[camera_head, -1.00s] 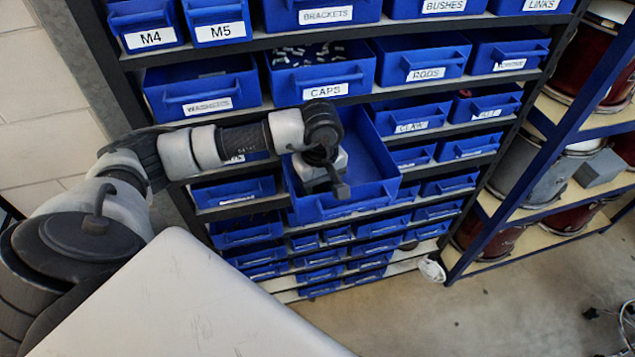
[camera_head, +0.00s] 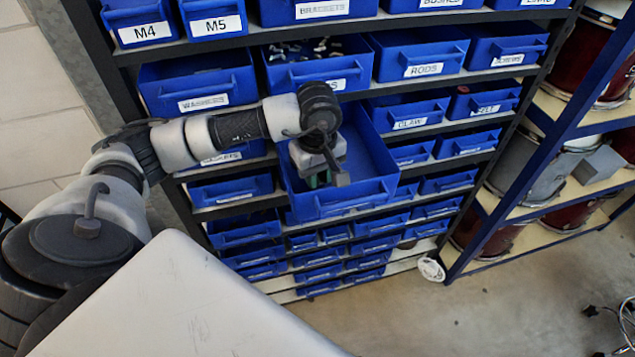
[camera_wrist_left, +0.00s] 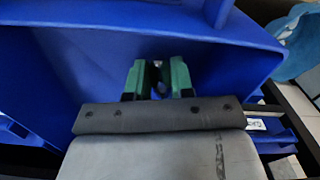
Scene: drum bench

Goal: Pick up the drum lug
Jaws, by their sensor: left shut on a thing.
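My left gripper (camera_head: 318,181) is over the large pulled-out blue drawer (camera_head: 348,204). In the left wrist view its two green fingertips (camera_wrist_left: 158,75) point down into that drawer (camera_wrist_left: 85,65), near its wall. They are shut on a small greyish metal piece, the drum lug (camera_wrist_left: 157,65), of which only a sliver shows between the fingers. In the head view the lug is hidden by the hand. My right gripper is in neither view.
A dark rack holds several labelled blue bins, such as the rods bin (camera_head: 420,63) above and the washers bin (camera_head: 200,88) at left. A blue-framed shelf (camera_head: 500,225) with drums stands at right.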

